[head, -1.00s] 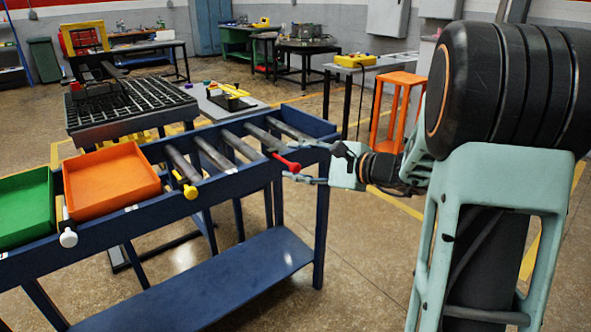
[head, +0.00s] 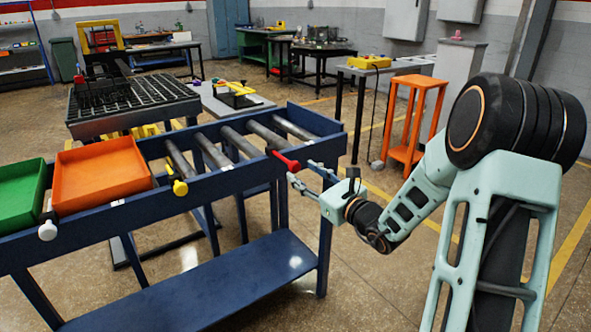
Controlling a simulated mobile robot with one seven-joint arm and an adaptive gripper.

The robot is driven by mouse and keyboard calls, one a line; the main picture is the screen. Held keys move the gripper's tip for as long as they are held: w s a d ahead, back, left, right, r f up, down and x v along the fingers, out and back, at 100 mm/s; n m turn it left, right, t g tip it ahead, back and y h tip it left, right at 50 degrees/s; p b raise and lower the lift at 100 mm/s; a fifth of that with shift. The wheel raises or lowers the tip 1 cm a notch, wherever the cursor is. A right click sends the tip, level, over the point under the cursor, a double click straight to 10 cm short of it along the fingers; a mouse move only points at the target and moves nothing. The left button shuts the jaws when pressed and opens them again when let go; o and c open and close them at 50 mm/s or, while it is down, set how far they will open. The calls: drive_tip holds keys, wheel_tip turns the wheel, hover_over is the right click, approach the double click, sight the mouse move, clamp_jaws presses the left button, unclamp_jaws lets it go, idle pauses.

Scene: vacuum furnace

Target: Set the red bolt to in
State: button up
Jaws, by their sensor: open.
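The red bolt (head: 287,162) has a red handle and sticks out from the front rail of the blue roller table (head: 228,187), near its right end. My gripper (head: 301,171) is open just to the right of the red handle, with its two fingers pointing left towards it. The fingertips look close to the handle; I cannot tell whether either one touches it. A yellow bolt (head: 179,186) and a white bolt (head: 47,231) sit further left along the same rail.
An orange tray (head: 100,178) and a green tray (head: 20,195) lie on the table's left part, with bare rollers (head: 237,141) to their right. A dark grid-topped table (head: 95,125) stands behind. An orange stand (head: 408,125) is behind my arm. The floor at front right is open.

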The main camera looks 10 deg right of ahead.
sight(297, 168)
drive_tip(key=shift+x, duration=2.3)
drive_tip(key=shift+c, duration=0.3)
clamp_jaws()
